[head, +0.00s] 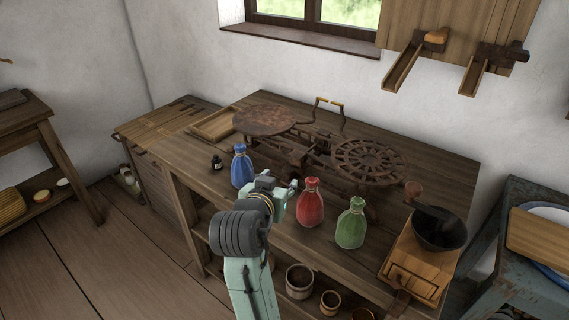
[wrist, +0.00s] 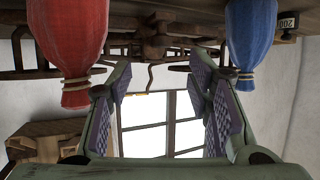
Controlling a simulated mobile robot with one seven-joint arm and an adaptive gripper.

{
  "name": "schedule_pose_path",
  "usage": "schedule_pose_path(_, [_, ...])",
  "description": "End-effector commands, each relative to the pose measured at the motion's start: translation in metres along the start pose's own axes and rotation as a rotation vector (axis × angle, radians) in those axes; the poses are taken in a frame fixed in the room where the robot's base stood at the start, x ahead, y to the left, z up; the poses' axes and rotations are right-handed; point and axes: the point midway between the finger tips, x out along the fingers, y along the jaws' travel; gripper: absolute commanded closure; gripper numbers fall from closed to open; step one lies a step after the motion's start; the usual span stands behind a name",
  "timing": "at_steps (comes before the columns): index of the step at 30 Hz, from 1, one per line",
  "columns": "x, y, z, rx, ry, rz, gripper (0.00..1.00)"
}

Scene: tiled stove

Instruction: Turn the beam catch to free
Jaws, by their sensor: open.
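A rusty balance scale (head: 310,145) stands on the wooden bench, with a solid round pan (head: 264,116) at left and a spoked pan (head: 370,160) at right. Thin dark arms with yellow tips (head: 329,101) rise behind its middle. I cannot single out the beam catch among the dark parts between the pans. My gripper (head: 291,188) is in front of the scale, between the blue and red sacks, open and empty. In the upside-down wrist view its spread fingers (wrist: 160,88) face the scale's middle (wrist: 155,45), with nothing between the pads.
A blue sack (head: 242,167) stands left of my gripper, a red sack (head: 310,203) and green sack (head: 351,224) right of it. A small dark weight (head: 217,162) sits at left. A coffee grinder (head: 423,250) stands at the bench's right end. The window (head: 315,12) is behind.

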Motion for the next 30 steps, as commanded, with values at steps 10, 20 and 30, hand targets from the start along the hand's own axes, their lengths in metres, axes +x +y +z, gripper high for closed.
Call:
schedule_pose_path(10, [0.061,-0.001,-0.001,-0.002,-0.001,-0.001,0.54])
schedule_pose_path(20, [0.099,-0.002,-0.001,-0.001,0.002,-0.004,0.54])
schedule_pose_path(30, [0.102,-0.002,-0.001,-0.001,0.004,-0.005,0.56])
